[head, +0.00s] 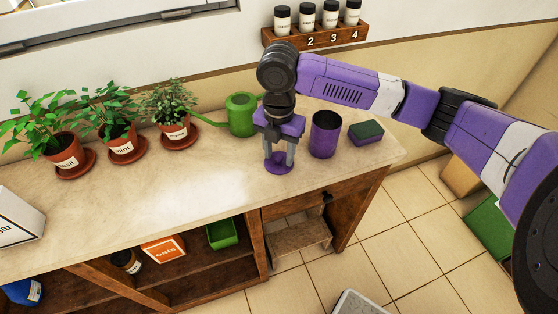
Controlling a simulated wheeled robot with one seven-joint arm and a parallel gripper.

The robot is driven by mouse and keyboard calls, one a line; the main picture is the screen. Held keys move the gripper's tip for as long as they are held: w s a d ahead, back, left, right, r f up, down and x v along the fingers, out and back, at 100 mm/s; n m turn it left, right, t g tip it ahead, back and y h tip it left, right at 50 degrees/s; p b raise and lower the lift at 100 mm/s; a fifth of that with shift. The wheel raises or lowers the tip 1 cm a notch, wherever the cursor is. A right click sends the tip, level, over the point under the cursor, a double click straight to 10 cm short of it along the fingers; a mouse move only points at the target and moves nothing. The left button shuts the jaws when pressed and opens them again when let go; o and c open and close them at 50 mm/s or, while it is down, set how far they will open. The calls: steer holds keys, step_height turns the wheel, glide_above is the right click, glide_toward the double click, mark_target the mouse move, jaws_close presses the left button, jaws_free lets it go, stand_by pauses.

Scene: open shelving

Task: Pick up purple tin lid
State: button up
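The purple tin lid (279,169) is a small flat disc at the front part of the countertop. My gripper (279,160) points down over it, with its two grey fingers spread apart and their tips at the lid's left and right sides. I cannot tell whether the fingers touch the lid or grip it. The lid seems to lie on or just above the counter. The open purple tin (323,136) stands upright to the right of my gripper.
A purple box with a dark green top (366,132) stands right of the tin. A green watering can (242,114) is behind my gripper. Potted plants (122,147) line the back left. A spice rack (313,36) hangs above.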

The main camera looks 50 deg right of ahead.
jaws_close()
steer(key=shift+r, duration=0.1)
